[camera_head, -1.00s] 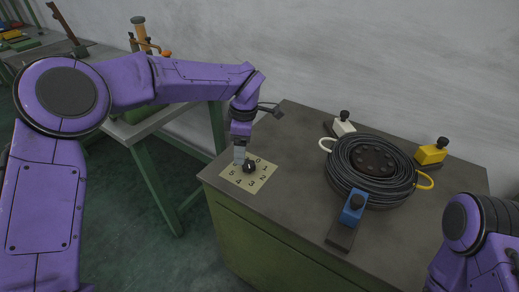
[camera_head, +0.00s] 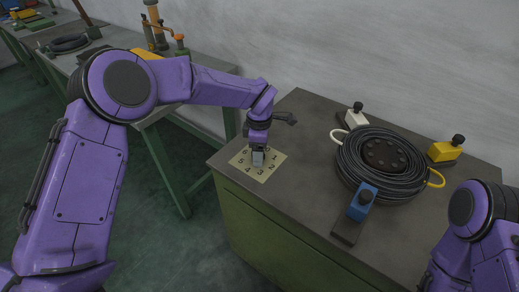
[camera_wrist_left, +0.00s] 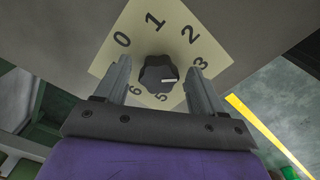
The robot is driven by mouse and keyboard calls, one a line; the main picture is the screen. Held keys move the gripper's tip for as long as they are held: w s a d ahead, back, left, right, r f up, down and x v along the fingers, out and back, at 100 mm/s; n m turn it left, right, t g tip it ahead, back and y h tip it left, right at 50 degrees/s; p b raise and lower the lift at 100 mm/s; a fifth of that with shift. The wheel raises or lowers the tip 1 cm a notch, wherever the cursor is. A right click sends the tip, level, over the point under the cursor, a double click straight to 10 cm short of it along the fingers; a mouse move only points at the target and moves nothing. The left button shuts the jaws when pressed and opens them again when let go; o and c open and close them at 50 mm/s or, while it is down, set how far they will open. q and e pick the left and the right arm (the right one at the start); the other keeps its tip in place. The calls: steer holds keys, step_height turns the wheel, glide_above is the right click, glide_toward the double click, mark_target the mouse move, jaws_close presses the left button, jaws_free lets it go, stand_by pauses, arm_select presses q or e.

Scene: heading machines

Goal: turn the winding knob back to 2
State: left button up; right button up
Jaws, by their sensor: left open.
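The winding knob (camera_wrist_left: 158,75) is black, with a white pointer line, on a cream dial plate (camera_head: 268,174) numbered from 0 to 6. In the left wrist view the pointer points right, around 3 or the 4 hidden by the right finger; I cannot tell exactly. My left gripper (camera_head: 258,158) is over the plate and hides the knob in the head view. In the left wrist view my left gripper (camera_wrist_left: 160,88) is open, with one finger on each side of the knob and visible gaps. My right gripper is out of view.
The plate lies near the left edge of a grey-topped green cabinet (camera_head: 300,130). To its right is a black cable coil (camera_head: 345,160) with a blue block (camera_head: 362,203), a white block (camera_head: 355,119) and a yellow block (camera_head: 444,151) around it. A cluttered bench stands at the back left.

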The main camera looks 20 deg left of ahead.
arm_select(q)
steer(key=shift+d, duration=0.1)
steer(key=c, duration=1.1)
steer(key=shift+o, duration=0.2)
steer(key=shift+w+n, duration=0.1)
steer(key=shift+n, duration=0.2)
steer(key=n+b, duration=0.1)
steer(key=n, duration=0.2)
steer(key=n+b, duration=0.1)
steer(key=n, duration=0.4)
steer(key=shift+w, duration=0.15)
steer(key=o, duration=1.1)
steer(key=shift+c, duration=0.2)
